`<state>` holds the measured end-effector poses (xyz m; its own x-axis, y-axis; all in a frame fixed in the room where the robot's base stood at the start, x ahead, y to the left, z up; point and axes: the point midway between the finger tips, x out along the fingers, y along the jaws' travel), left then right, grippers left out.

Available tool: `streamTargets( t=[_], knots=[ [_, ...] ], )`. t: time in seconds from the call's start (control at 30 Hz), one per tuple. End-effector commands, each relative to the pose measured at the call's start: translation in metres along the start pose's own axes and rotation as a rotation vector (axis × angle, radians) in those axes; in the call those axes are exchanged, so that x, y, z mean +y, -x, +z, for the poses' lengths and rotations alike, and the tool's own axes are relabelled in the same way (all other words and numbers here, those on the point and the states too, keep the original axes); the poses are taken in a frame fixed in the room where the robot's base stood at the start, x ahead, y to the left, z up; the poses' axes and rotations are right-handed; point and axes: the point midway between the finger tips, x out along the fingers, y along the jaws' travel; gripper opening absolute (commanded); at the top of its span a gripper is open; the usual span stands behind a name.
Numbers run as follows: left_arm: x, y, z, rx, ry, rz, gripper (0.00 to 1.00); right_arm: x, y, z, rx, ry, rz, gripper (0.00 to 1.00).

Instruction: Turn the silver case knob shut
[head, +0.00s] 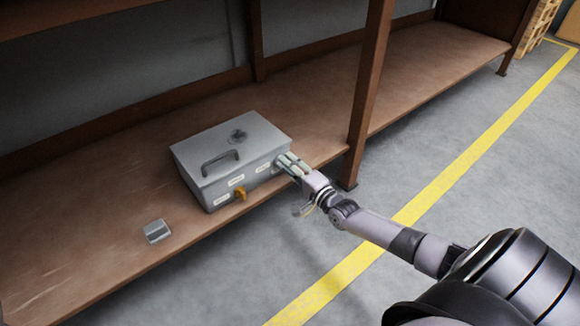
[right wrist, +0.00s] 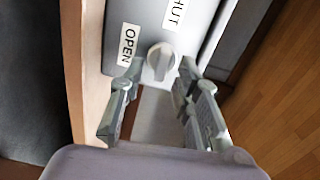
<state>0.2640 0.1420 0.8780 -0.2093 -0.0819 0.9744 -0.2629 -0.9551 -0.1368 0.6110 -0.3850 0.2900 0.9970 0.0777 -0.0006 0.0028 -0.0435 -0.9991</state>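The silver case (head: 215,163) sits on the brown shelf, with a dark handle and a round fitting on its lid. Its grey knob (right wrist: 160,58) shows in the right wrist view, between an "OPEN" label (right wrist: 128,44) and a partly cut-off "SHUT" label (right wrist: 174,14). My right gripper (head: 283,162) is at the right end of the case's front and covers the knob in the head view. In the right wrist view, the right gripper (right wrist: 161,75) is open, its fingertips apart on either side of the knob; I cannot tell whether they touch it. My left gripper is not in view.
A small grey block (head: 157,231) lies on the shelf (head: 90,250) to the left. A brown post (head: 368,90) stands to the right of the case.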

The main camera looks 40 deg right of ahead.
Motion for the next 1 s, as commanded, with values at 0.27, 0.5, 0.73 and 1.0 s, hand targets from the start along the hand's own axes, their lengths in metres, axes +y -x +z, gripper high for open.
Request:
streamTargets(
  t=[0.27, 0.5, 0.73, 1.0],
  knots=[
    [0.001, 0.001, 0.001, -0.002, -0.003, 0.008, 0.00, 0.001, 0.007, 0.000, -0.001, 0.000, 0.002, 0.30],
    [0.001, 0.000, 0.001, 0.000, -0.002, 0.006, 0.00, 0.002, 0.048, 0.001, -0.001, -0.001, 0.005, 0.30],
    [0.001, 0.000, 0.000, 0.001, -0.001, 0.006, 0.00, 0.002, 0.093, 0.001, -0.001, -0.001, 0.004, 0.30],
    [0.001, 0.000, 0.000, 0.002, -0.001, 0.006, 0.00, 0.000, 0.118, 0.000, 0.000, 0.001, 0.000, 0.30]
  ],
)
